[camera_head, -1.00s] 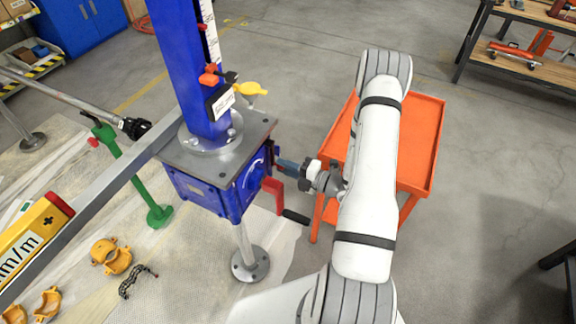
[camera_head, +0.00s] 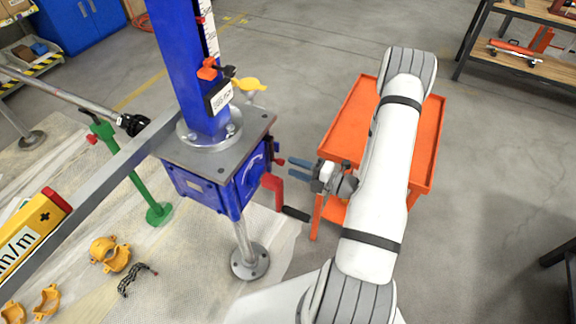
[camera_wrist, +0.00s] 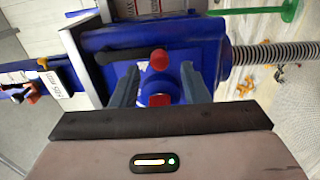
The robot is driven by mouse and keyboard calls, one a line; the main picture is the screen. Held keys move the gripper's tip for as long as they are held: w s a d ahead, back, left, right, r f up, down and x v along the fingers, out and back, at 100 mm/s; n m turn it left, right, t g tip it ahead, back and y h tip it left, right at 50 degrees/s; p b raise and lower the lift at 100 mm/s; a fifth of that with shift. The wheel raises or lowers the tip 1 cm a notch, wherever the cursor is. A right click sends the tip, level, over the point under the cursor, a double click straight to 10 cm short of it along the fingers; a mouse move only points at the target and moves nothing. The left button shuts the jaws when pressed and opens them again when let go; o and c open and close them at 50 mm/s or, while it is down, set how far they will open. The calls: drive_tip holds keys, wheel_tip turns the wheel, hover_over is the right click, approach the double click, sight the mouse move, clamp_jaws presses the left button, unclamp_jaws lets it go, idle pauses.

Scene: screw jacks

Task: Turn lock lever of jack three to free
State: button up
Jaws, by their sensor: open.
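The blue jack (camera_head: 232,190) stands on a round-footed post. A short black lever with a red knob, which looks like the lock lever (camera_head: 280,161), is on its right face. In the wrist view the lever (camera_wrist: 125,54) is a black bar ending in the red knob (camera_wrist: 158,60). My gripper (camera_head: 291,168) is open and empty, a little right of the knob and apart from it. In the wrist view my gripper's (camera_wrist: 160,82) blue-grey fingers lie either side of the red parts. A red crank (camera_head: 273,190) with a black handle sits just below. The jack's number is not legible.
An orange cart (camera_head: 437,140) stands right of the jack, behind my arm. Orange clamps (camera_head: 108,254) lie on the floor mat. Grey floor is open at the right.

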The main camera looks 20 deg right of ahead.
drive_tip(key=shift+v, duration=1.85)
drive_tip(key=shift+r, duration=0.1)
drive_tip(key=s+a+r+n+g+h, duration=0.1)
drive_tip(key=s+a+r+n+g, duration=0.45)
drive_tip(key=n, duration=0.65)
drive_tip(key=s+a+r+n+g, duration=0.3)
drive_tip(key=a+r+n+g, duration=0.5)
drive_tip(key=n, duration=0.4)
drive_tip(key=s+d+r+n+t+h, duration=0.2)
drive_tip(key=r+n+h, duration=0.4)
drive_tip(key=n, duration=0.4)
drive_tip(key=s+d+r+n+t+h, duration=0.2)
drive_tip(key=s+r+n+h, duration=0.3)
drive_tip(key=n, duration=0.6)
drive_tip(key=shift+r+h, duration=0.4)
drive_tip(key=shift+r, duration=0.25)
